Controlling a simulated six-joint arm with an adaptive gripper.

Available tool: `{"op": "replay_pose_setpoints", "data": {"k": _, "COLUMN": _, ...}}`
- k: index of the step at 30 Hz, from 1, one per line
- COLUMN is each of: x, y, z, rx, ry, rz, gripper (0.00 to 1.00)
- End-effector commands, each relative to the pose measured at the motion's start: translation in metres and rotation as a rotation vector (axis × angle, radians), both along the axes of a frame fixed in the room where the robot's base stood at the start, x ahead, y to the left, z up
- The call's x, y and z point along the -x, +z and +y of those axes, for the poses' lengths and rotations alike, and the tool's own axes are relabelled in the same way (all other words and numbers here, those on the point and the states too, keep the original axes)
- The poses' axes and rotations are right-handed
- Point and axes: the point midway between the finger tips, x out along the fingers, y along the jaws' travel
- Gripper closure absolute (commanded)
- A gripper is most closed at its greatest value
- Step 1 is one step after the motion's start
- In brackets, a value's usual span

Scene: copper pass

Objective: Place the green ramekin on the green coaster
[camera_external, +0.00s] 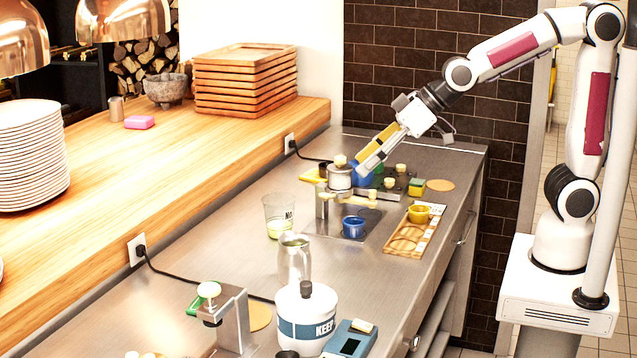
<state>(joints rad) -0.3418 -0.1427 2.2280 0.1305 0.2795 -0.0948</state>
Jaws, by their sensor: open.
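My gripper (366,164) is open, pointing down and left over the back of the steel counter, next to a small metal pot (340,177). A blue round thing (361,174) sits just behind and below its fingers, with a bit of green beside it; the fingers partly cover this spot. I cannot tell whether that green is the green ramekin. I cannot make out a green coaster in this view.
A green and yellow block (416,187) and a tan round coaster (440,185) lie at the back right. Bare steel lies right of the pitcher.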

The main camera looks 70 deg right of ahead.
Motion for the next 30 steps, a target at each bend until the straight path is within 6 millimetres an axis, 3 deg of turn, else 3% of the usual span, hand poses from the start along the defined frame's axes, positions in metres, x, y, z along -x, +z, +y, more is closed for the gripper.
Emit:
{"op": "replay_pose_setpoints", "data": {"k": 3, "x": 0.023, "y": 0.006, "z": -0.028, "rx": 0.01, "ry": -0.038, "rz": 0.026, "gripper": 0.47}}
{"op": "replay_pose_setpoints", "data": {"k": 15, "x": 0.108, "y": 0.007, "z": -0.104, "rx": 0.051, "ry": -0.16, "rz": 0.133, "gripper": 0.47}}
{"op": "replay_pose_setpoints", "data": {"k": 24, "x": 0.179, "y": -0.004, "z": -0.148, "rx": 0.079, "ry": -0.263, "rz": 0.217, "gripper": 0.47}}
{"op": "replay_pose_setpoints", "data": {"k": 30, "x": 0.214, "y": -0.012, "z": -0.165, "rx": 0.092, "ry": -0.318, "rz": 0.259, "gripper": 0.47}}
